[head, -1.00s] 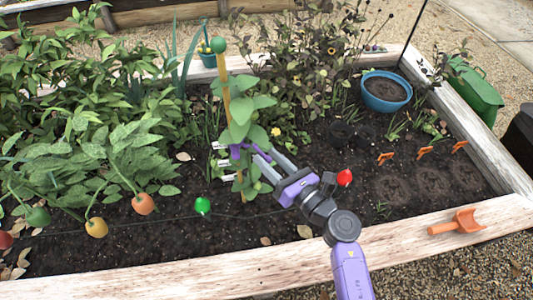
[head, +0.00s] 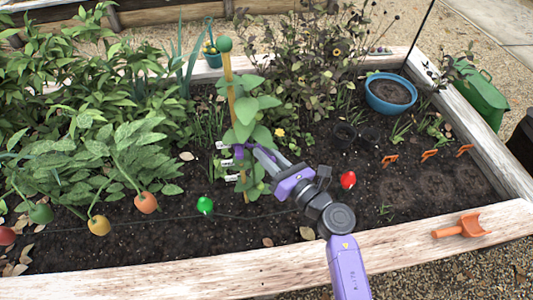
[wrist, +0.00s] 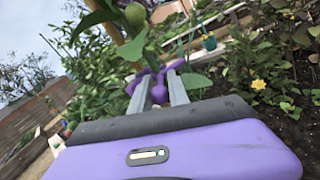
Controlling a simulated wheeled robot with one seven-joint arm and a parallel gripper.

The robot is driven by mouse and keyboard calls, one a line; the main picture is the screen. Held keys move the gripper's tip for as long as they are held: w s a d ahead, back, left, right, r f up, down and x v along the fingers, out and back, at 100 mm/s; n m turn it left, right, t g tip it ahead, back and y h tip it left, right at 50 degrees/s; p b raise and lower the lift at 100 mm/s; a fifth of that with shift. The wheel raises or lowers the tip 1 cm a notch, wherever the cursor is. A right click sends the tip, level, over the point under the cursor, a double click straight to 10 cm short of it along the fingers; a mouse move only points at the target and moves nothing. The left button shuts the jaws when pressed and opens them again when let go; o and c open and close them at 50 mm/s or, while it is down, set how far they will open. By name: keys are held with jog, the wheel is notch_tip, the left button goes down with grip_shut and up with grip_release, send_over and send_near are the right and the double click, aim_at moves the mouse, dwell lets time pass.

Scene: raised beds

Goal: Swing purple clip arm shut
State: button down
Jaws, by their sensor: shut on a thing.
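The purple clip (head: 238,153) is at the wooden stake (head: 228,88), partway up beside the plant's stem, in the head view. My gripper (head: 251,150) reaches to it from the lower right, its fingertips at the clip. In the wrist view the fingers (wrist: 160,90) are shut on the purple clip's arm (wrist: 160,84). Purple parts of the clip show between and beyond the fingertips, near the stake (wrist: 123,35) and a green leaf. The leaves and fingers hide part of the clip, so I cannot tell how far its arm stands from the stake.
The stake has a green ball top (head: 224,44). Leafy plants crowd the left, with hanging tomatoes (head: 146,203) in front. A blue pot (head: 390,93) stands at the back right. Soil at the right is fairly open.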

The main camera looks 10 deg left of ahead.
jog(key=shift+w+d, duration=0.15)
jog(key=n+g+y+b, duration=0.1)
jog(key=n+g+b, duration=0.1)
jog(key=g+b, duration=0.1)
jog(key=w+n+g+y+b, duration=0.1)
jog(key=n+g+y+b, duration=0.1)
jog(key=b, duration=0.4)
jog(key=w+d+n+g+y+b, duration=0.1)
jog(key=n+g+b, duration=0.3)
jog(key=g+b, duration=0.1)
jog(key=shift+w+f+g+y, duration=0.1)
jog(key=shift+f+g+y, duration=0.25)
jog(key=shift+g, duration=0.25)
jog(key=shift+r+n+g+b, duration=0.15)
jog(key=shift+n+g+b, duration=0.25)
jog(key=shift+b, duration=0.45)
jog(key=shift+w+a+r+g+b, duration=0.1)
jog(key=shift+r+g+b, duration=0.1)
jog(key=shift+g+b, duration=0.2)
jog(key=c, duration=1.3)
grip_release()
jog(key=shift+c, duration=0.2)
